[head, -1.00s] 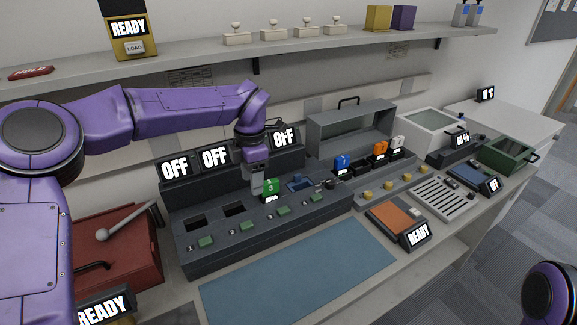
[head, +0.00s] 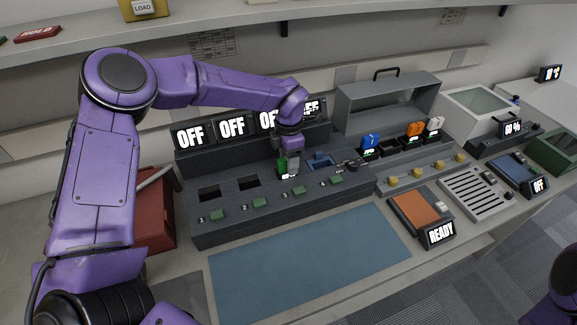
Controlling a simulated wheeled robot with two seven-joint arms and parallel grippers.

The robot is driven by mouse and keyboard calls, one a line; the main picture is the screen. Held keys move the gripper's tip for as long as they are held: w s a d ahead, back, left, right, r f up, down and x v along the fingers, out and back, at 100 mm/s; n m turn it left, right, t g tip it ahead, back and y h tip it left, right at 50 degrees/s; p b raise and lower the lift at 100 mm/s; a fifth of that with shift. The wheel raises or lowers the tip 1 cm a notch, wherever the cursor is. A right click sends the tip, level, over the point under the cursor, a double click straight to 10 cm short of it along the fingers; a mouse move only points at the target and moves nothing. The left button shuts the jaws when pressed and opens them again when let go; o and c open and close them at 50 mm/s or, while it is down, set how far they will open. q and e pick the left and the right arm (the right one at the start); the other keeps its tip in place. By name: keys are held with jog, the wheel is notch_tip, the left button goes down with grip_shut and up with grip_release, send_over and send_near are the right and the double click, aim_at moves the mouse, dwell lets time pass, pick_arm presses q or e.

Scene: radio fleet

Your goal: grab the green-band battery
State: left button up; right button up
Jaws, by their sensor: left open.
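The green-band battery (head: 282,167) stands in the third slot of the dark bay console (head: 225,228), with a small lit display at its foot. My left gripper (head: 290,165) points down right at it, open, with a grey finger covering part of the battery. I cannot tell whether the fingers touch it. My right gripper is not in view; only a purple part of my arm shows at the bottom right.
A blue battery (head: 370,141), an orange battery (head: 414,130) and a white battery (head: 434,125) stand in a rack at the right. OFF screens (head: 190,135) line the console's back. A blue mat (head: 310,262) lies clear in front.

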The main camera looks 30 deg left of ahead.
pick_arm(q)
jog(key=shift+a+f, duration=0.1)
jog(key=shift+f, duration=0.05)
jog(key=shift+s, duration=0.2)
jog(key=shift+s+r, duration=0.2)
jog(key=shift+r, duration=0.1)
jog(key=shift+c, duration=1.3)
jog(key=shift+s, duration=0.1)
jog(key=c, duration=0.5)
grip_shut()
